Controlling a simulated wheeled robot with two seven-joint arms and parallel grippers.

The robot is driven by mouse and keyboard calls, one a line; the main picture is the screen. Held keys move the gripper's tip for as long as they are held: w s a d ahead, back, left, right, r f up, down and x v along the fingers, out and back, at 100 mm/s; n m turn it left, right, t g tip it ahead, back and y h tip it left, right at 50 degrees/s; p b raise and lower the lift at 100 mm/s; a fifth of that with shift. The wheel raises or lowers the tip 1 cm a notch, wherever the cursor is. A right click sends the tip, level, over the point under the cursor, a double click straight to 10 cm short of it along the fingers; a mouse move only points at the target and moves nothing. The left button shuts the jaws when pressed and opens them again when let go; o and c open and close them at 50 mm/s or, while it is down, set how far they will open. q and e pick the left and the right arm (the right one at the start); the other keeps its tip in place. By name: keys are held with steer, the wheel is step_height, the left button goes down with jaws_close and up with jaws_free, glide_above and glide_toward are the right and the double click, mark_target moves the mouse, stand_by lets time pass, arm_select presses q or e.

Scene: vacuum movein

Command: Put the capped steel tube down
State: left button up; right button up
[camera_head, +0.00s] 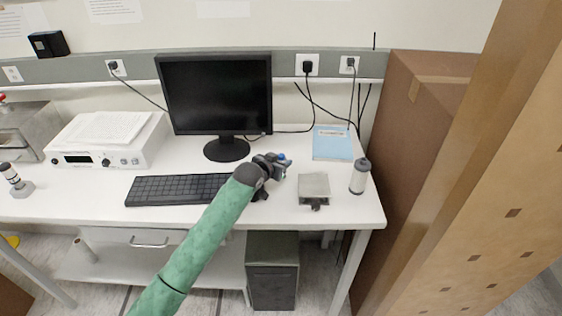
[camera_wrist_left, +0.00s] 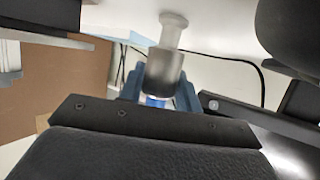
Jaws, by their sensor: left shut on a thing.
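My left gripper (camera_head: 275,166) is above the desk, in front of the monitor, and shut on the capped steel tube. In the left wrist view, the tube (camera_wrist_left: 164,72) stands between the blue-grey fingers of my left gripper (camera_wrist_left: 160,92), with a paler, narrower part pointing away and a blue band near the fingers. In the head view, only a small blue spot shows at the gripper, and the rest of the tube is hidden or too small to tell. My right gripper is not in view.
A keyboard (camera_head: 172,190) and monitor (camera_head: 216,95) stand left of the gripper. A small metal block (camera_head: 314,186), a pale dark-capped cylinder (camera_head: 358,180) and a blue book (camera_head: 333,143) are to the right. Tall cardboard (camera_head: 425,130) borders the desk (camera_head: 345,212). Bare desk shows around the block.

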arm_select(q)
steer(key=o, duration=1)
steer(key=shift+o, duration=0.2)
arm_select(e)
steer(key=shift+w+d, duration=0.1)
arm_select(q)
steer(key=shift+r, duration=0.15)
steer(key=shift+s+a, duration=0.2)
steer(key=shift+s, duration=0.05)
steer(key=b+v, duration=0.2)
steer(key=v, duration=0.4)
steer(key=shift+b, duration=0.3)
steer(key=shift+b+v, duration=0.7)
steer(key=shift+v, duration=1.95)
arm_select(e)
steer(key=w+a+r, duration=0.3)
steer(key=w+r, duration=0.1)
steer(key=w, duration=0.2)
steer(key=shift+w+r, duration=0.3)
arm_select(q)
steer(key=shift+r, duration=0.15)
